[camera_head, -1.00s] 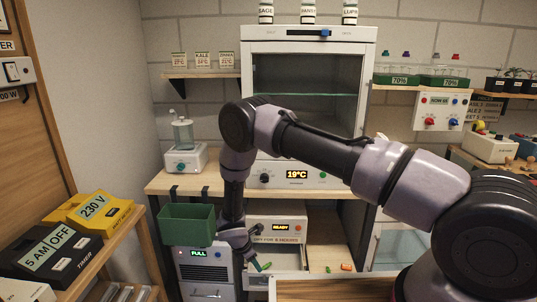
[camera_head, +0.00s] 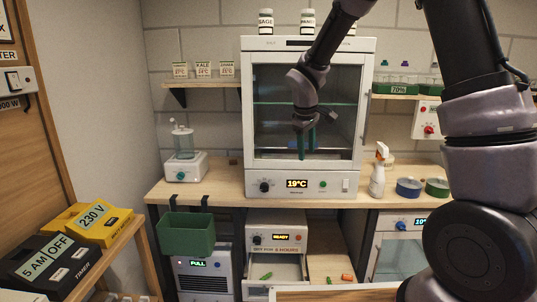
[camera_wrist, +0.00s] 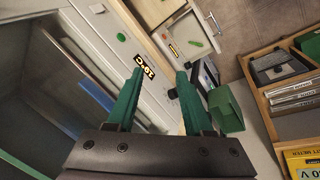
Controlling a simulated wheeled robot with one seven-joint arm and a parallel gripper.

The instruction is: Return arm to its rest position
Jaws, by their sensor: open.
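My gripper (camera_head: 306,143) is raised in front of the glass-fronted cabinet with the 19°C display (camera_head: 297,184). Its green fingers point down, apart from each other, with nothing between them. In the wrist view my gripper (camera_wrist: 157,85) also shows its two green fingers spread and empty. My arm reaches up out of the top of the head view and comes down again to the gripper. The arm hides part of the cabinet and the wall shelf on the right.
A green bin (camera_head: 187,233) hangs at the bench's front edge. A spray bottle (camera_head: 379,172) and tape rolls (camera_head: 408,187) stand right of the cabinet. An open drawer (camera_head: 274,268) below holds a green piece. The timer boxes (camera_head: 50,262) sit on the left shelf.

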